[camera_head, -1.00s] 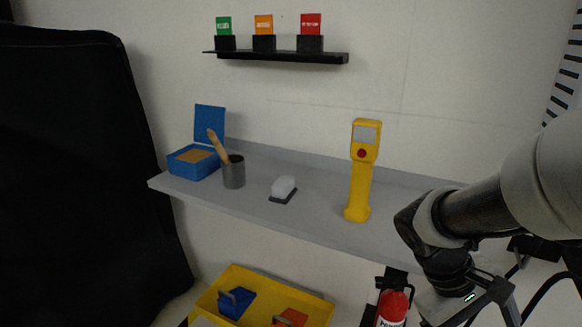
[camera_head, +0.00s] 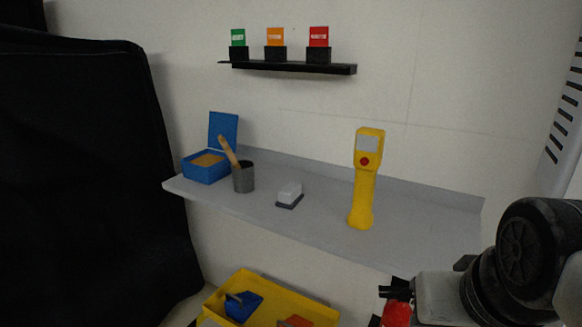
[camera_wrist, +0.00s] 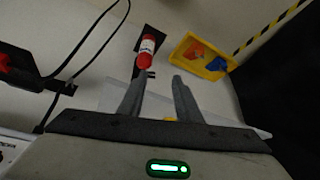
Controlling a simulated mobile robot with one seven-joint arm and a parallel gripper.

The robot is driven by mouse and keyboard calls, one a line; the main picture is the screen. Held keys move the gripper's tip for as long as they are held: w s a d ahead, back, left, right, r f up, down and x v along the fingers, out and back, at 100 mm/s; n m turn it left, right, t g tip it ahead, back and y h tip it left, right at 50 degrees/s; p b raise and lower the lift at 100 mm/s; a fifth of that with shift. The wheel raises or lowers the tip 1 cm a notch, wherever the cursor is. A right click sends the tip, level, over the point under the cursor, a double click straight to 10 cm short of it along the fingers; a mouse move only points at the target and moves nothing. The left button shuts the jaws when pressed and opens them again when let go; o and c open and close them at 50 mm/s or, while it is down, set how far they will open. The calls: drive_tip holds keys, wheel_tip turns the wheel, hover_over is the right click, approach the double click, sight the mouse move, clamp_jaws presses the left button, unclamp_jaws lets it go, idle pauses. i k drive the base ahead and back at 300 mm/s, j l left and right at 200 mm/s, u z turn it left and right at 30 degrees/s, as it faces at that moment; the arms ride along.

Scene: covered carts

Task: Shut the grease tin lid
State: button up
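The grease tin (camera_head: 206,168) is a blue box with tan contents at the left end of the grey shelf. Its blue lid (camera_head: 223,130) stands open, upright at the back of the tin. My gripper (camera_wrist: 160,80) shows in the wrist view with its two grey fingers apart and nothing between them. In the head view my arm is at the lower right, far from the tin, and the fingers cannot be made out there. The tin is not seen in the wrist view.
On the shelf (camera_head: 300,225), a grey cup (camera_head: 243,177) with a wooden handle stands right beside the tin. A small block (camera_head: 289,194) and a yellow handheld device (camera_head: 362,190) are farther right. A yellow tray (camera_head: 212,306) and fire extinguisher (camera_wrist: 147,48) are below.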

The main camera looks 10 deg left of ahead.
sight(226, 125)
drive_tip(key=u, duration=0.45)
drive_tip(key=i+l+u, duration=0.1)
drive_tip(key=u, duration=0.3)
drive_tip(key=l+u, duration=0.2)
drive_tip(key=u, duration=0.25)
